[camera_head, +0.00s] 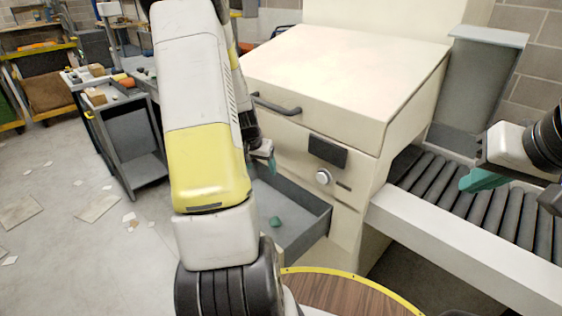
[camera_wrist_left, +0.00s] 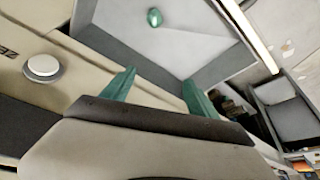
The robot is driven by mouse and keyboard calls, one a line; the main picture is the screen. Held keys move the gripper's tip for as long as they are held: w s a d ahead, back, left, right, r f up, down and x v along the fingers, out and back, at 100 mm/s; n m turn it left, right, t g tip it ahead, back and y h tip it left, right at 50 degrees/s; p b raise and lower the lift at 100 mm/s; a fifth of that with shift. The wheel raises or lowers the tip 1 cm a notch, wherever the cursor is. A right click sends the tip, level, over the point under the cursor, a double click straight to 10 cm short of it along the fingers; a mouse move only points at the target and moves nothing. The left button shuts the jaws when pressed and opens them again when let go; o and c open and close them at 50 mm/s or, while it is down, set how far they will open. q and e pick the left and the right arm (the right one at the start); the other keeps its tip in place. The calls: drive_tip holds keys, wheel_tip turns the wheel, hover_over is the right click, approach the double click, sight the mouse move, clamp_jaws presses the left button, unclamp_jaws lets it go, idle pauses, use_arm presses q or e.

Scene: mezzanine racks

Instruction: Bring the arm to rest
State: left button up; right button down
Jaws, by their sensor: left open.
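My left arm (camera_head: 205,130), white with a yellow band, rises through the middle of the head view and hides part of the machine. My left gripper (camera_head: 268,158) is above the open drawer, partly hidden by the arm. In the left wrist view the left gripper (camera_wrist_left: 158,86) has its two teal fingers apart with nothing between them. My right gripper (camera_head: 484,180) is at the right over the roller conveyor; only a teal finger shows clearly.
A beige machine (camera_head: 335,75) has a handle, a round knob and an open grey drawer (camera_head: 318,232). A small green object (camera_head: 276,224) lies in the drawer, also visible in the left wrist view (camera_wrist_left: 154,17). A roller conveyor (camera_head: 455,195) is right. Grey carts (camera_head: 135,150) stand left; debris litters the floor.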

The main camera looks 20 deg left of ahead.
use_arm(q)
drive_tip(key=shift+v, duration=0.9)
drive_tip(key=shift+d, duration=0.1)
drive_tip(key=s+d+r, duration=0.2)
drive_tip(key=d+r, duration=0.6)
drive_tip(key=r, duration=0.3)
drive_tip(key=s+d+r+h, duration=0.1)
drive_tip(key=s+d+r, duration=0.5)
drive_tip(key=s, duration=0.3)
drive_tip(key=s+d+r+m+t+h, duration=0.1)
drive_tip(key=s+d+r, duration=0.5)
drive_tip(key=s, duration=0.4)
drive_tip(key=shift+s+d+r+t, duration=0.3)
drive_tip(key=shift+s+d+r, duration=0.1)
drive_tip(key=shift+d, duration=0.1)
